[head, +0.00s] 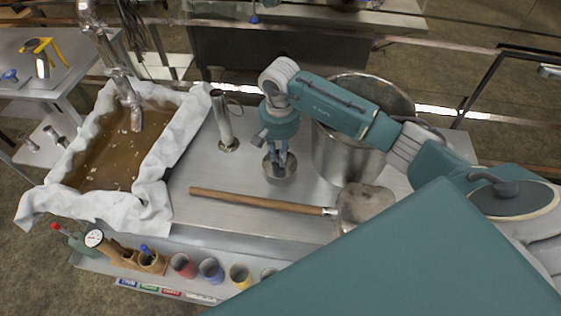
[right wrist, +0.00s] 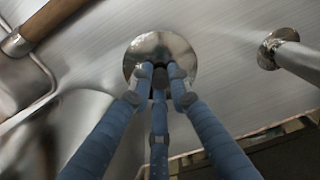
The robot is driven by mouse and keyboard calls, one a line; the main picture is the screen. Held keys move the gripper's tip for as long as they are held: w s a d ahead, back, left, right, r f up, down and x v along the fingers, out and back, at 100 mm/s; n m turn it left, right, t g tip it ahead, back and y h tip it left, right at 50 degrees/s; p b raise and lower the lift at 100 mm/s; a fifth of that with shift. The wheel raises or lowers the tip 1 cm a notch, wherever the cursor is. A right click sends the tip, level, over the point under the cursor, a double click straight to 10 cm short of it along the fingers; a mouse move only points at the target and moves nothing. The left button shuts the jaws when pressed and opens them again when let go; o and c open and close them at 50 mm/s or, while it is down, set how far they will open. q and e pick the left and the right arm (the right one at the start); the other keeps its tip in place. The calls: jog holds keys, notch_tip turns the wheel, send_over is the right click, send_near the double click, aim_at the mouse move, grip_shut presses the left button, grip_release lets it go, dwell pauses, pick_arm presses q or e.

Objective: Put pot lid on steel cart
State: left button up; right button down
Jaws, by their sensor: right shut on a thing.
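The pot lid (head: 273,174) is a small round shiny metal disc. It is under the fingers of my right gripper (head: 278,160), over the middle of the steel cart's bare top (head: 230,175). In the right wrist view, the fingers of my right gripper (right wrist: 163,78) close around the middle of the lid (right wrist: 150,45), hiding its knob. The lid looks roughly level and close to the cart top; I cannot tell whether it touches. My left gripper is not in view.
A large steel pot (head: 340,155) stands right of the lid. An upright metal tube (head: 223,120) stands to the left. A cloth-lined pan of brown liquid (head: 110,150) is further left. Colored cups (head: 212,270) line the front shelf.

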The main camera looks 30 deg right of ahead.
notch_tip(320, 180, down, 2)
jog(key=shift+b, duration=0.3)
jog(key=shift+w+f, duration=0.1)
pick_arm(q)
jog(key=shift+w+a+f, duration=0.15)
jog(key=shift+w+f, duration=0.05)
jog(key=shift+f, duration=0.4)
pick_arm(e)
jog(key=shift+f, duration=0.1)
jog(key=c, duration=1.6)
grip_release()
jog(key=shift+c, duration=0.2)
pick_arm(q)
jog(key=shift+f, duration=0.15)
